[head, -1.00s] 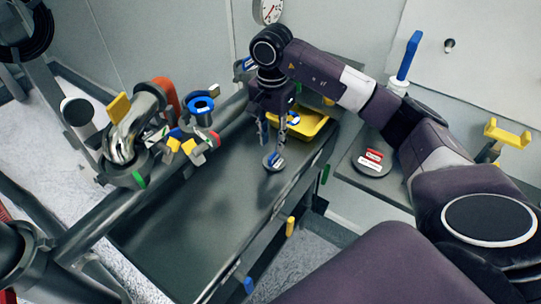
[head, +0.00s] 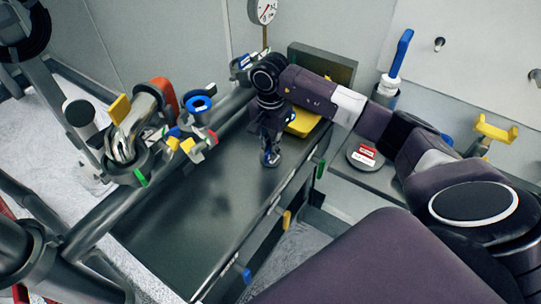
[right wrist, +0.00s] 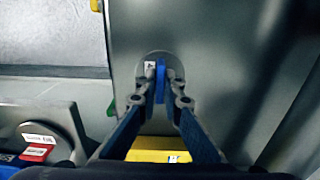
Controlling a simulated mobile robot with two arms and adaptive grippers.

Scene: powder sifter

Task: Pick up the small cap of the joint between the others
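The small cap (head: 266,163) is a grey disc with an upright blue tab and a white label. It lies on the dark bench top, mostly hidden by my right gripper in the head view. It shows more clearly in the right wrist view (right wrist: 160,68). My right gripper (head: 270,157) points straight down at it. In the right wrist view the two fingers (right wrist: 164,88) stand on either side of the blue tab, with a narrow gap visible; contact is hard to tell. My left gripper is not in view.
A yellow tray (head: 303,122) stands behind my right gripper. A larger disc with red and white labels (head: 362,157) is on the right side shelf. A pipe joint with coloured clamps (head: 130,140) and a blue-topped part (head: 199,104) stand left. The near bench top is clear.

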